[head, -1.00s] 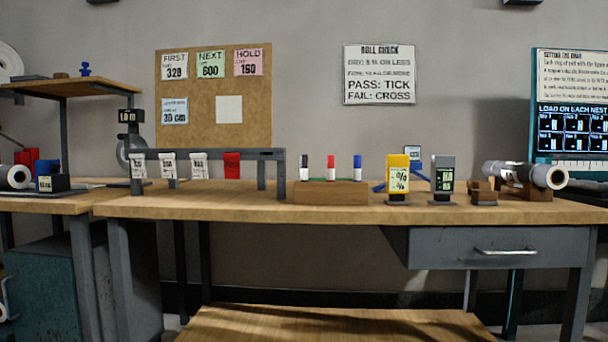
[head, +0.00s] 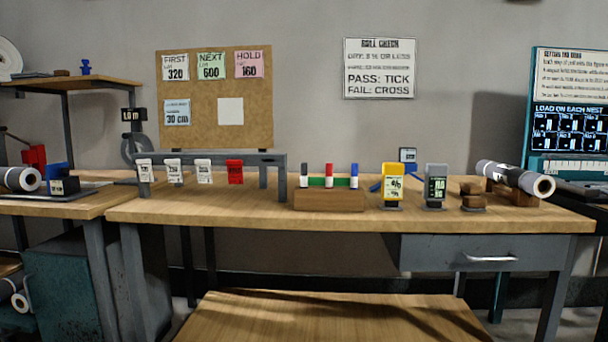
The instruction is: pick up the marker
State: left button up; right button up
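Three upright markers with white bodies stand side by side in a wooden block (head: 330,201) on the long workbench. The left one is a black-capped marker (head: 304,176), the middle one a red-capped marker (head: 329,176), the right one a blue-capped marker (head: 354,176). A green strip shows between them. Their lower ends are hidden by the block. Neither of my grippers is in view.
The workbench (head: 250,210) has a clear front strip. A grey rail (head: 215,160) with hanging tags stands left of the block. A yellow device (head: 393,184), a grey device (head: 436,185) and a roll on a cradle (head: 515,178) stand to the right. A drawer (head: 487,252) is below.

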aim_at(303, 165)
jog(key=i+l, duration=0.2)
jog(key=l, duration=0.15)
jog(key=i+l, duration=0.2)
jog(key=l, duration=0.15)
jog(key=i+l, duration=0.15)
jog(key=l, duration=0.2)
jog(key=i+l, duration=0.2)
jog(key=l, duration=0.2)
jog(key=u, duration=1.5)
jog(key=l, duration=0.1)
